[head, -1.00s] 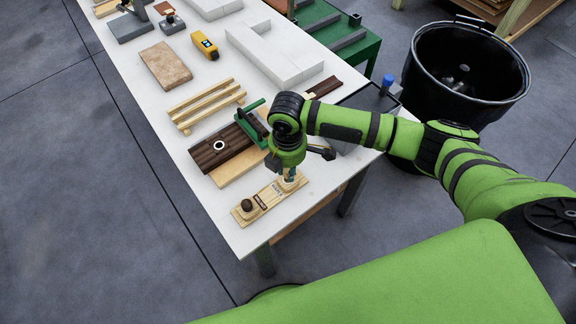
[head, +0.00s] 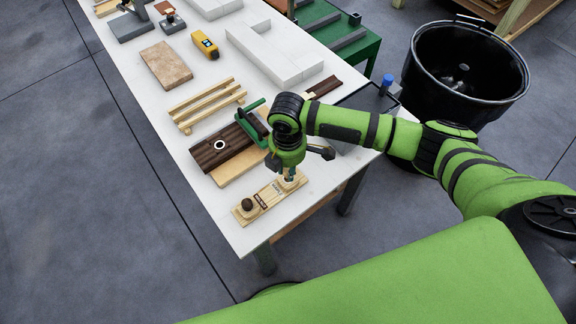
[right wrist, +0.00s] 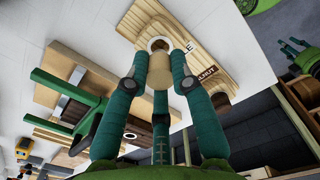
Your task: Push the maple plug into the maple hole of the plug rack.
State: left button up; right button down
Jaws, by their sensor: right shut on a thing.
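The plug rack (head: 267,197) is a pale wooden board with labels lying at the near end of the white table. A dark knob-like plug (head: 247,204) stands on its left end. My right gripper (head: 289,178) points down over the rack's right end. In the right wrist view its fingers are shut on the pale maple plug (right wrist: 160,72). The plug's far end is at the maple hole (right wrist: 158,44) of the rack; how deep it sits I cannot tell. The walnut label shows beside a dark plug (right wrist: 220,100). My left gripper is not in view.
Close behind the rack lie a dark ribbed panel (head: 215,150) with a white ring and a green-handled tool (head: 252,124). A slatted wooden rack (head: 206,105) stands farther back. A black bin (head: 470,65) is right of the table. The table left of the rack is bare.

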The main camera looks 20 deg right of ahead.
dwell(0.4)
jog(key=shift+p, duration=0.4)
jog(key=shift+f+b, duration=0.6)
jog(key=shift+f, duration=0.9)
jog(key=c, duration=1)
grip_release()
jog(key=shift+r, duration=0.25)
notch_tip(320, 180, up, 12)
jog(key=shift+f, duration=0.2)
